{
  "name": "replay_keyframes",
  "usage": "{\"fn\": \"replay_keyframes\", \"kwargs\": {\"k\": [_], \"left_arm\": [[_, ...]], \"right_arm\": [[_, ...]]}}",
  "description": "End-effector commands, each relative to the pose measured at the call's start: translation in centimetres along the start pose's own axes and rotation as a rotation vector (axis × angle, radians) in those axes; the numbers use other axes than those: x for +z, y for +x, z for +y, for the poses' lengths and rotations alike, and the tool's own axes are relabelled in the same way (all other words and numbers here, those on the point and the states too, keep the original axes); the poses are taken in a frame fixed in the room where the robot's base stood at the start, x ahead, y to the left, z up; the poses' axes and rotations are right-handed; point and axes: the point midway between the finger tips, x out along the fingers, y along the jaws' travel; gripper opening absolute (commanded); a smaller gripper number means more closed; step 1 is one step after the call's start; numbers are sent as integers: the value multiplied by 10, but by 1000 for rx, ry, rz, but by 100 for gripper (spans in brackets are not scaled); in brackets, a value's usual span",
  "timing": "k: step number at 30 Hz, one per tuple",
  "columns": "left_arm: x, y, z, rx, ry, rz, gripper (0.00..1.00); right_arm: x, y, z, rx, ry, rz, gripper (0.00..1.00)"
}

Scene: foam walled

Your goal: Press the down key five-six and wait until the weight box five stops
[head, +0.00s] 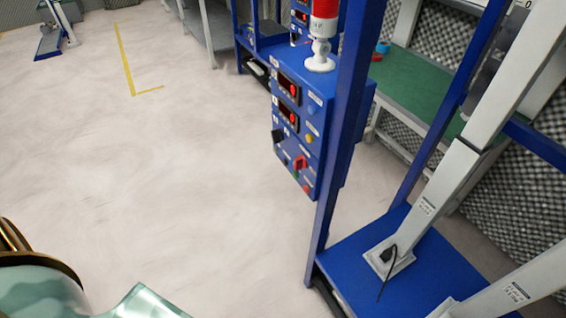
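A blue control box (318,140) hangs on a blue upright frame in the middle of the head view. Its face carries two red-lit displays, the upper display (288,87) and the lower display (289,118). Below are a yellow button (310,138), a black knob (278,135), a red switch (300,162), a green button (295,174) and a red button (306,188). The labels are too small to read, so I cannot tell which key is five-six. I cannot identify weight box five. Neither gripper shows; part of my arm is at the lower left.
A red and white beacon (322,32) stands on the control box. A blue post (345,120) rises close beside it. White columns (430,205) stand on a blue base (350,262) at right. A green-topped bench (420,95) is behind.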

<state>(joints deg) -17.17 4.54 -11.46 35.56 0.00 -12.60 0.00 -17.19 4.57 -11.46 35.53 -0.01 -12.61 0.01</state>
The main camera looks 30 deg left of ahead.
Motion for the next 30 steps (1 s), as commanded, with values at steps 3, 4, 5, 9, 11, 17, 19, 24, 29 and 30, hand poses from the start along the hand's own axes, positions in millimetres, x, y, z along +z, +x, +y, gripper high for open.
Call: {"fn": "replay_keyframes", "kwargs": {"k": [3, 4, 5, 9, 11, 17, 19, 24, 29, 30], "left_arm": [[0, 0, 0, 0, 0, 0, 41], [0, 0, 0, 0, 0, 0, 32], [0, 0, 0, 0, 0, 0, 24], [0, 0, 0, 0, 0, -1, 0], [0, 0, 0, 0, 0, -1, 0], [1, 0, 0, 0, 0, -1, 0], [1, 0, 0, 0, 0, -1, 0], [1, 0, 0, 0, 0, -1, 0], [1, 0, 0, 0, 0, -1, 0], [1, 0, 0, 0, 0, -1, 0]], "right_arm": [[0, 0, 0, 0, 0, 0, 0], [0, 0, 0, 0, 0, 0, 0], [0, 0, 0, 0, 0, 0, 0], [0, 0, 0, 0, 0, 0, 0], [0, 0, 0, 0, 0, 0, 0], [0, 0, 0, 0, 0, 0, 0], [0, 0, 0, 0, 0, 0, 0], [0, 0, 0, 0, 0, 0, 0], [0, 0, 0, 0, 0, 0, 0], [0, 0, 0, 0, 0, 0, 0]]}}
